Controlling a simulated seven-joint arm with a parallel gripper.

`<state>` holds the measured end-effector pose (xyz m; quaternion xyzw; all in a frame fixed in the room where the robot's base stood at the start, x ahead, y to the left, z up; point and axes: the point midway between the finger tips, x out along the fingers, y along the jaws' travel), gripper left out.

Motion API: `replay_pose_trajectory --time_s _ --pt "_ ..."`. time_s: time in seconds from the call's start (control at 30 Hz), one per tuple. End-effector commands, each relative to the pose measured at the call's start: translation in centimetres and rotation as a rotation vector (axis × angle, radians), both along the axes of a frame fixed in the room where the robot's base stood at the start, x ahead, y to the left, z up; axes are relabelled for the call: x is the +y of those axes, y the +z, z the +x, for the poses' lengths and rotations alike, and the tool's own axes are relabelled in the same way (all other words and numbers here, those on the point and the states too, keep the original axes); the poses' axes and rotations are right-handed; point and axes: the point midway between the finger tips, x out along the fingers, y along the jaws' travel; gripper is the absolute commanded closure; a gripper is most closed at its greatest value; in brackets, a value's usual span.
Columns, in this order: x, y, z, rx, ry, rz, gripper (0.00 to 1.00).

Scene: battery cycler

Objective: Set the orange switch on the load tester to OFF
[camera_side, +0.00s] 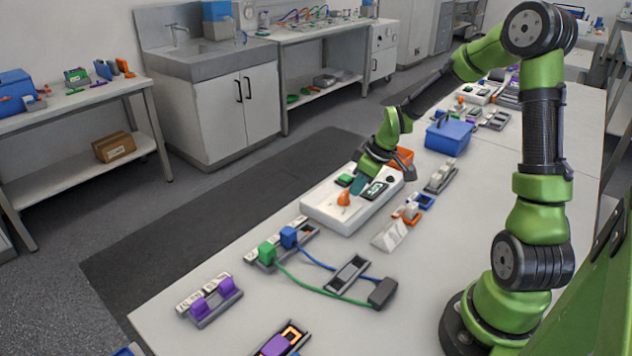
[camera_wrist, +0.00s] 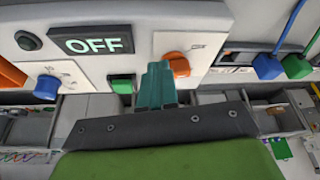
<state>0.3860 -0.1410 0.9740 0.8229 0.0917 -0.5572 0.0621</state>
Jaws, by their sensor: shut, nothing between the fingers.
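The load tester (camera_side: 322,211) is a white box on the bench; its panel (camera_wrist: 205,20) fills the top of the wrist view. Its orange switch (camera_side: 344,198) is a knob, and it shows in the wrist view (camera_wrist: 178,62) just right of my fingertips. The display (camera_wrist: 93,46) reads OFF; it also shows in the side view (camera_side: 376,190). My gripper (camera_side: 358,185) is low over the panel with teal fingers shut and empty. The fingertips (camera_wrist: 158,70) are close beside the orange switch; I cannot tell if they touch it.
A green button (camera_wrist: 121,83), a blue knob (camera_wrist: 47,87) and a black round control (camera_wrist: 28,40) share the panel. Green (camera_side: 267,253) and blue (camera_side: 289,237) plugs with cables stand in front. A blue box (camera_side: 449,139) stands behind.

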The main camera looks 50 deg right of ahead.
Motion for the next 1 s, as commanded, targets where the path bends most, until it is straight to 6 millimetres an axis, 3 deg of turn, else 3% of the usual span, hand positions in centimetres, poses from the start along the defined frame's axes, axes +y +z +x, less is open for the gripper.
replay_pose_trajectory --time_s 0.57,1.0 --pt "0.1 0.0 0.1 0.000 0.001 0.001 1.00" --pt "2.0 -0.1 0.7 0.002 0.008 0.007 1.00"
